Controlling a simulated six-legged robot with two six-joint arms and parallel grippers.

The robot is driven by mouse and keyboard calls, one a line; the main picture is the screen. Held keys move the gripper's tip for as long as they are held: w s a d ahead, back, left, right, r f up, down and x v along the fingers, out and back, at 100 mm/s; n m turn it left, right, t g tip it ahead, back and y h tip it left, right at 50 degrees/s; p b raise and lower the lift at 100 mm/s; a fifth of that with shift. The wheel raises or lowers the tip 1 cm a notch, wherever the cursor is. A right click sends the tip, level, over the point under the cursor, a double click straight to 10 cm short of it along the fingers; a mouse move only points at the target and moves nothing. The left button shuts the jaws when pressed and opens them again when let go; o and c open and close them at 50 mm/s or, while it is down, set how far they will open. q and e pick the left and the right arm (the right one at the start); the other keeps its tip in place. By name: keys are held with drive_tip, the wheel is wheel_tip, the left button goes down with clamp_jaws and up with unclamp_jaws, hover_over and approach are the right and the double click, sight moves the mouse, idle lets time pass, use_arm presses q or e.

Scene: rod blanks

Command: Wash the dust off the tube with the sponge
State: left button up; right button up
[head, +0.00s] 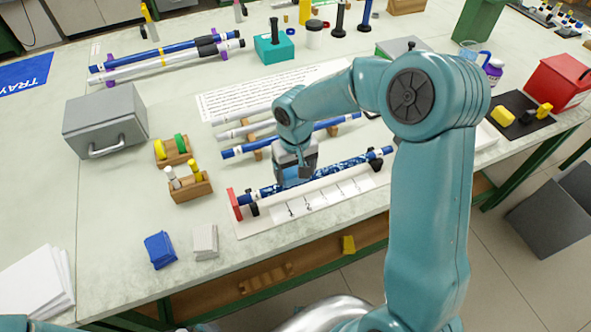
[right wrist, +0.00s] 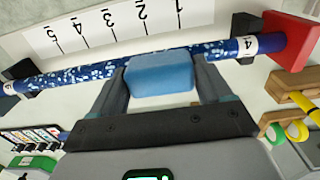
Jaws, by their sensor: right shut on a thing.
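The tube (head: 345,165) is dark blue with pale speckles and lies across black supports on a white marked board (head: 345,190). In the right wrist view the tube (right wrist: 75,73) carries many pale flecks along most of its length; the stretch near the red end stop (right wrist: 291,41) looks plainer blue. My right gripper (head: 296,177) is shut on the blue sponge (right wrist: 161,74), one finger on each side. The sponge is at the tube's side and seems to touch it, hiding part of it; firm contact cannot be told. My left gripper is out of view.
Wooden racks with yellow and green pieces (head: 173,150) stand left of the board. More rods (head: 250,129) lie behind the board. A grey case (head: 105,122) stands at left.

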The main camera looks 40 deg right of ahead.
drive_tip(key=shift+w+a+r+p, duration=0.1)
drive_tip(key=shift+a+r+p, duration=0.15)
drive_tip(key=shift+a+p, duration=0.05)
drive_tip(key=shift+w+r, duration=0.1)
drive_tip(key=shift+r, duration=0.8)
drive_tip(key=shift+s+d+r+p, duration=0.2)
drive_tip(key=shift+r+p, duration=0.15)
drive_tip(key=shift+p, duration=0.15)
wheel_tip(320, 180, up, 2)
drive_tip(key=shift+w+r+p, duration=0.1)
drive_tip(key=shift+w+p, duration=0.05)
drive_tip(key=shift+p, duration=0.65)
wheel_tip(320, 180, up, 2)
drive_tip(key=shift+r+p, duration=0.1)
drive_tip(key=shift+p, duration=0.65)
drive_tip(key=shift+a+r, duration=0.1)
drive_tip(key=shift+r, duration=0.25)
